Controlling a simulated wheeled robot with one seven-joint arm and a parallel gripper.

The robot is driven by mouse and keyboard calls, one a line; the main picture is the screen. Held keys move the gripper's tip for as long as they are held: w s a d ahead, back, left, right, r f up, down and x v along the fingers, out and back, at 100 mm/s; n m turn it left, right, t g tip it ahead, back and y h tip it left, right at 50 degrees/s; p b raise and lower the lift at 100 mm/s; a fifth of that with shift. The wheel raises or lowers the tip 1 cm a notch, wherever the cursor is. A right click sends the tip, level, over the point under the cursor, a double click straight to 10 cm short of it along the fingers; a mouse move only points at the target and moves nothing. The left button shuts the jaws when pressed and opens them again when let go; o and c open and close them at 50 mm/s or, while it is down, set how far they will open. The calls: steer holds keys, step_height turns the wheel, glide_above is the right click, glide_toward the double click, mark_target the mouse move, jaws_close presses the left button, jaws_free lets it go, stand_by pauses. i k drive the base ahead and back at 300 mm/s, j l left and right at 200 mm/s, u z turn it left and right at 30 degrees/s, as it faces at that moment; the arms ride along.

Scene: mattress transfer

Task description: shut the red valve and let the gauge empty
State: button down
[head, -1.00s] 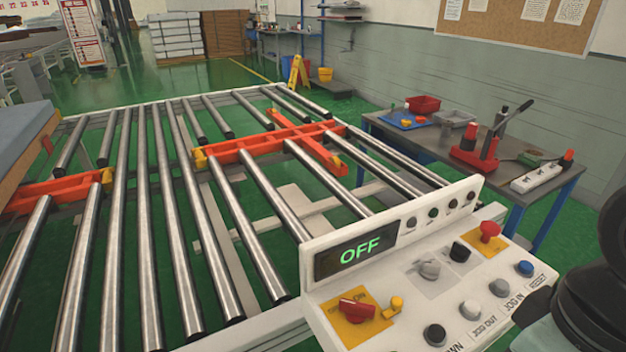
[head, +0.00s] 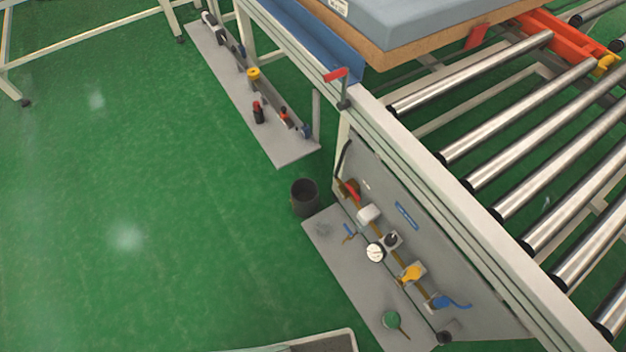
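A red-handled valve (head: 352,191) sits at the upper left end of a brass pipe on a grey panel under the roller conveyor's side rail. The white round gauge (head: 375,252) is lower along the same pipe; its needle is too small to read. I cannot tell from here whether the red valve is open or shut. My gripper is not in view.
A yellow handle (head: 412,273) and a blue handle (head: 454,304) follow along the pipe. A red lever (head: 335,75) stands on the rail above. A black bin (head: 305,199) stands beside the grey floor plate (head: 330,223). The green floor at left is clear.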

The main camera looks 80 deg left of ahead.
mark_target(347, 185)
steer(key=j+u, duration=1.2)
steer(key=i+j, duration=0.1)
steer(key=j, duration=0.25)
steer(key=i+j, duration=0.1)
steer(key=j, duration=0.25)
